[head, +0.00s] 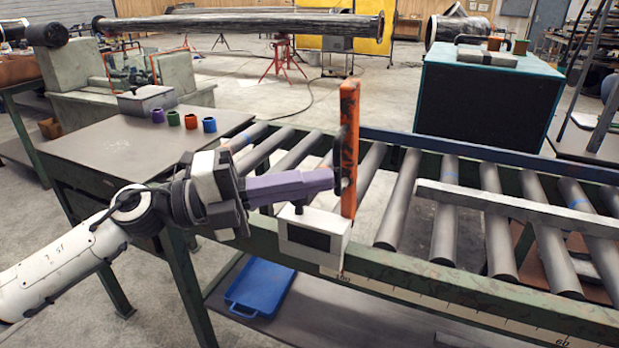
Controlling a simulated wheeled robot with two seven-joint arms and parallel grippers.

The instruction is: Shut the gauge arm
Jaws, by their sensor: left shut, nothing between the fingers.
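The gauge arm (349,110) is an orange, scuffed flat bar that stands upright at the near rail of the roller table. A dark handle (337,150) sits on its left side. My left gripper (334,179), with purple fingers, is shut and empty. It reaches in from the left, its tips at the lower part of the handle, close beside the bar; I cannot tell whether they touch. A white box with a dark screen (313,236) is mounted just below the gripper at the bar's foot. My right gripper is not in view.
The roller table (445,215) runs to the right, with a grey bar (500,203) across its rollers. A grey side table (120,150) at left holds small coloured cups and a grey box (147,100). A blue tray (259,288) lies on the lower shelf. A long pipe (230,25) is behind.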

